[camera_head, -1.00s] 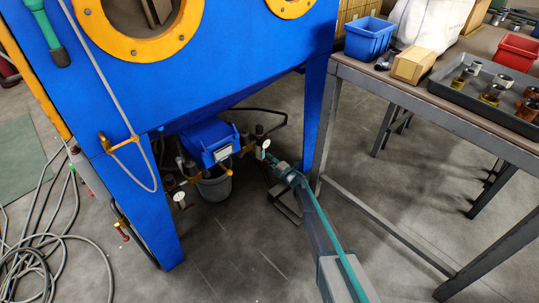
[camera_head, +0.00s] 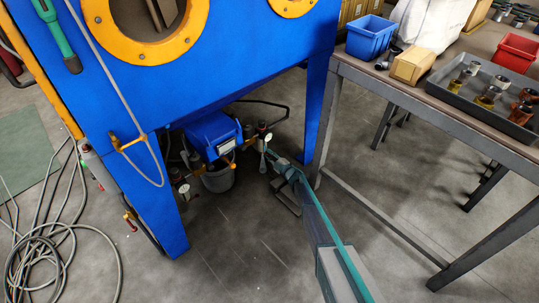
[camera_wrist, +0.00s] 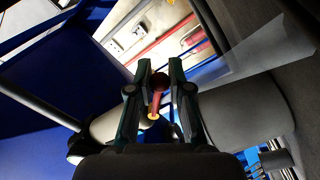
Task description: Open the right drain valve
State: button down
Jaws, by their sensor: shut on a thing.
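In the wrist view, my gripper (camera_wrist: 159,85) has its two dark green fingers on either side of a small red valve handle (camera_wrist: 157,98) with a yellow end. It is shut on this handle. In the head view, my gripper (camera_head: 268,160) is low under the blue blasting cabinet, beside the right valve fittings (camera_head: 262,140). The handle is too small and too covered by the gripper to make out there. A similar set of left valve fittings (camera_head: 183,186) sits on the other side of the grey bucket (camera_head: 218,179).
The blue cabinet (camera_head: 230,65) and its legs stand close around the valves. A workbench (camera_head: 400,98) with a blue bin (camera_head: 369,37), a cardboard box (camera_head: 412,66) and a grey tray (camera_head: 437,88) is on the right. Hoses (camera_head: 45,260) lie coiled on the floor at left.

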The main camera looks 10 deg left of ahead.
jog(key=c, duration=1.1)
grip_release()
jog(key=shift+o, duration=0.2)
jog(key=shift+s+d, duration=0.1)
jog(key=v, duration=0.7)
jog(key=shift+s+d, duration=0.1)
